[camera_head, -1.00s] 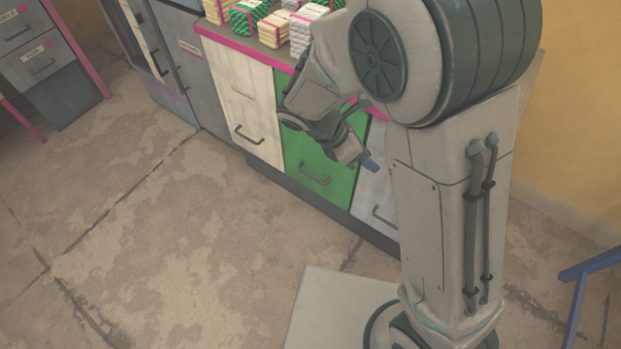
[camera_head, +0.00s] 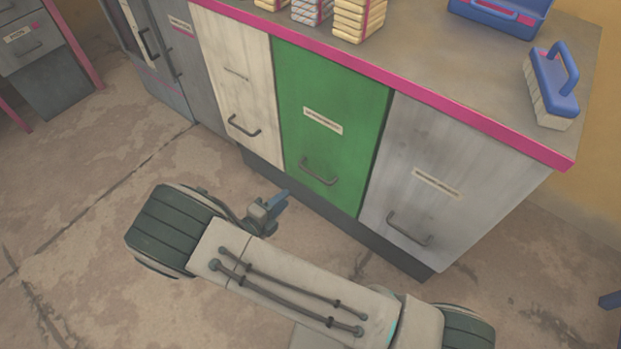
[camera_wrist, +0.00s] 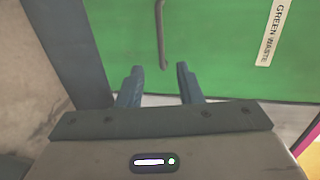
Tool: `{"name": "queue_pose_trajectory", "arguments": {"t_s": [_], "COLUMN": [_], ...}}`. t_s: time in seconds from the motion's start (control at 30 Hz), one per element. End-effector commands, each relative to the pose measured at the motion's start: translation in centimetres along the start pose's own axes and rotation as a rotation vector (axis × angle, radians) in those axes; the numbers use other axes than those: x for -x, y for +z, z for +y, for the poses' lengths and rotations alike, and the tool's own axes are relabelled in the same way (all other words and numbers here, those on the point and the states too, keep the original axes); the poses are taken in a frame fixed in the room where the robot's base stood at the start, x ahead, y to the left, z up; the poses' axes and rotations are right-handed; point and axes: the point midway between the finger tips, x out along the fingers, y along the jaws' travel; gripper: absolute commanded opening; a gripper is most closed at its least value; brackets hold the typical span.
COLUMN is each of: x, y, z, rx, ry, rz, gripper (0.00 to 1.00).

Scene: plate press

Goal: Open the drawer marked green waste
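The green drawer (camera_head: 345,90) has a pale label, which reads GREEN WASTE in the wrist view (camera_wrist: 273,32), and a dark bar handle (camera_head: 319,174) low on its front. The drawer is shut, flush with the fronts beside it. My gripper (camera_head: 277,200) is low in front of the cabinet, left of and below the handle in the head view. In the wrist view my gripper (camera_wrist: 160,80) has its two fingers apart with nothing between them. The handle (camera_wrist: 162,35) lies ahead of the fingertips, near the middle of the gap, and appears apart from them.
A cream drawer (camera_head: 238,85) is on the left and a grey drawer (camera_head: 430,160) on the right, both with bar handles. The pink-edged counter (camera_head: 450,70) above holds stacked bundles, a blue brush (camera_head: 553,85) and a blue box (camera_head: 500,15). The floor in front is open.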

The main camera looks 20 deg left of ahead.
Motion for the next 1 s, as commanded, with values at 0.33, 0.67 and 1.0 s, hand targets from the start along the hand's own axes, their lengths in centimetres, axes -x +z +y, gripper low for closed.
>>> {"name": "queue_pose_trajectory", "arguments": {"t_s": [0.33,0.67,1.0], "x": [-7.2,-12.2,-12.9], "y": [-0.2,-0.2,-0.1], "z": [0.3,0.1,-0.1], "rx": [-0.004,-0.006,-0.005], "ry": [0.001,0.002,0.003], "rz": [0.007,0.006,0.004], "gripper": [0.32,0.32,0.32]}}
